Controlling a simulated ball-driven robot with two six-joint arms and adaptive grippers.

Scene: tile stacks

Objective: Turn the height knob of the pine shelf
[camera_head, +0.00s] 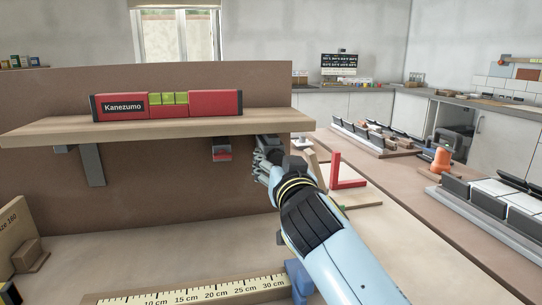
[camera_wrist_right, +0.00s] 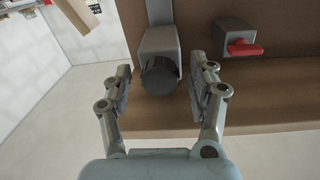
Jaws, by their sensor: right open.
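The pine shelf (camera_head: 60,130) is a pale wooden board along a brown panel. My right gripper (camera_head: 266,155) is under its right end in the head view. In the right wrist view, a dark round knob (camera_wrist_right: 159,76) sits on a grey housing (camera_wrist_right: 160,40) attached to a vertical bar. The open fingers of my right gripper (camera_wrist_right: 161,68) stand on either side of the knob, with visible gaps. In the head view the knob is hidden behind the gripper. My left gripper is not in view.
A grey block with a red lever (camera_head: 222,152) hangs under the shelf and shows beside the knob in the wrist view (camera_wrist_right: 243,48). A ruler (camera_head: 190,294) and a red angle piece (camera_head: 345,184) are on the worktop.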

